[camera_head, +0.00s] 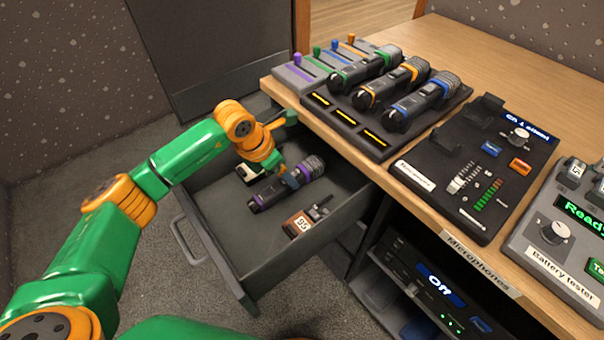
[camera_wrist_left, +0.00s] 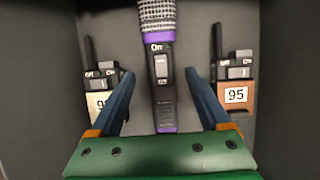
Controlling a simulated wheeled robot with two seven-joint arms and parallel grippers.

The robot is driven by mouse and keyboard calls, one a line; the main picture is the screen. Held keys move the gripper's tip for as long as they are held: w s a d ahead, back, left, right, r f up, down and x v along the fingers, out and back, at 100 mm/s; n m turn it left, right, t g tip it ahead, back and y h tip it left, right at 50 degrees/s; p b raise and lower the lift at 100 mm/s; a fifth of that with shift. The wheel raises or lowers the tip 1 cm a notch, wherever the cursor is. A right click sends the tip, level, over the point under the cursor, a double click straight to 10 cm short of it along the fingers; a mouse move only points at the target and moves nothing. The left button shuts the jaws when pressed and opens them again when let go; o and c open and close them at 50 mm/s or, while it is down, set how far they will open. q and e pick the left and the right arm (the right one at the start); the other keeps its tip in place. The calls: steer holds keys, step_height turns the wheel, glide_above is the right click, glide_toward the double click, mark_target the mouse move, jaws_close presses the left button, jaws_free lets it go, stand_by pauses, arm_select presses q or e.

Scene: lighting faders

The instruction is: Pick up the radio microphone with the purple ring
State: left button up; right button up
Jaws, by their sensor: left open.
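The radio microphone with the purple ring (camera_head: 268,194) lies in the open drawer. It also shows in the left wrist view (camera_wrist_left: 161,85), with its mesh head at the top, a purple collar and a purple end. My left gripper (camera_head: 290,178) is over the microphone inside the drawer. In the left wrist view the fingers of the left gripper (camera_wrist_left: 160,80) are apart, one on each side of the microphone's body, with gaps between. The left gripper is open and holds nothing. My right gripper is not in view.
Two bodypacks lie in the drawer (camera_head: 239,262), one (camera_wrist_left: 98,100) left of the microphone and one (camera_wrist_left: 236,90), labelled 95, right of it. On the desk (camera_head: 480,60), a rack (camera_head: 345,130) holds microphones with green, orange and blue rings. A mixer (camera_head: 450,190) and battery tester (camera_head: 550,250) stand nearer.

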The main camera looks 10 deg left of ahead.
arm_select(q)
steer(key=x, duration=0.4)
steer(key=shift+d+f+b, duration=0.15)
steer(key=shift+f+b, duration=0.15)
steer(key=shift+b, duration=0.1)
steer(key=shift+r, duration=0.1)
jaws_close()
steer(key=shift+w, duration=0.1)
